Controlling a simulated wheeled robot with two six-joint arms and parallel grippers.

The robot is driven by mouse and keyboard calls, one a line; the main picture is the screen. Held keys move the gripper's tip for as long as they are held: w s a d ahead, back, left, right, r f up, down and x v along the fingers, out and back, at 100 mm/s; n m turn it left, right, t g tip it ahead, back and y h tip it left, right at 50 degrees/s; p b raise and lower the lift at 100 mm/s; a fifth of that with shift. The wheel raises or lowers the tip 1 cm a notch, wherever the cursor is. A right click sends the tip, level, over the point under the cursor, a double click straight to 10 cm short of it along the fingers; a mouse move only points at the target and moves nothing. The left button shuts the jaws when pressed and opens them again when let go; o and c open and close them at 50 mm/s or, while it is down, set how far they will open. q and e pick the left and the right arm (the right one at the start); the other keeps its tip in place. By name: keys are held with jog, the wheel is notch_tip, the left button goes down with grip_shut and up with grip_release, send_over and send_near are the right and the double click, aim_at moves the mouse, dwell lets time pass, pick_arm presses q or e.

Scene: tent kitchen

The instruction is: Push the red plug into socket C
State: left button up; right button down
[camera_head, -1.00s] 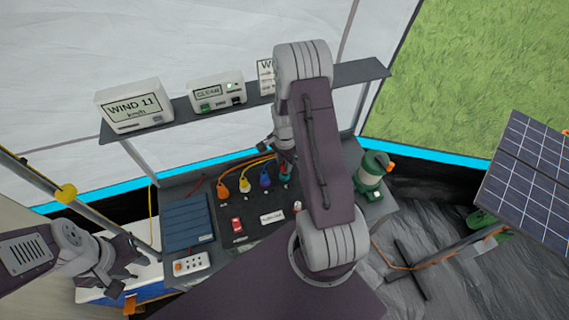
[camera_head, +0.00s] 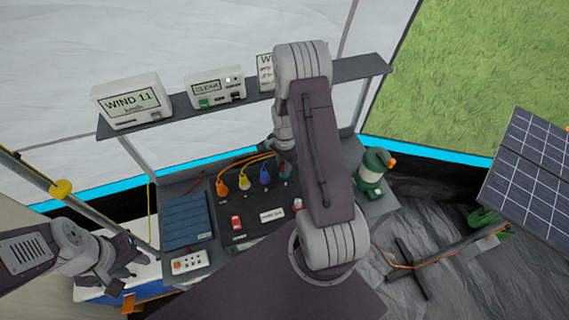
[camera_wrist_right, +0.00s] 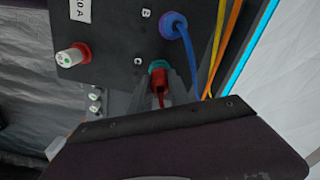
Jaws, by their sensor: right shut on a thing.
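The red plug (camera_wrist_right: 159,85) shows in the right wrist view with its red cable running down. Its front end is at a teal ring (camera_wrist_right: 157,67) on the dark panel (camera_wrist_right: 115,25), beside the letter C. I cannot tell how deep it sits. My right gripper (camera_wrist_right: 172,92) is shut on the red plug, its grey fingers partly hidden behind the dark wrist housing. In the head view my right arm covers most of this spot. My left gripper (camera_head: 122,278) is low at the left, away from the panel; its jaw opening is unclear.
A blue plug (camera_wrist_right: 173,25) sits close by in the panel, with blue, yellow and orange cables. An orange plug (camera_head: 222,187) and a yellow plug (camera_head: 244,183) stand left of it. A shelf (camera_head: 350,70) hangs above.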

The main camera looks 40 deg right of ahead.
jog(key=shift+f, duration=0.3)
jog(key=c, duration=1.1)
grip_release()
jog(key=shift+c, duration=0.2)
notch_tip(320, 180, up, 9)
jog(key=shift+r+b, duration=0.1)
jog(key=shift+b, duration=0.7)
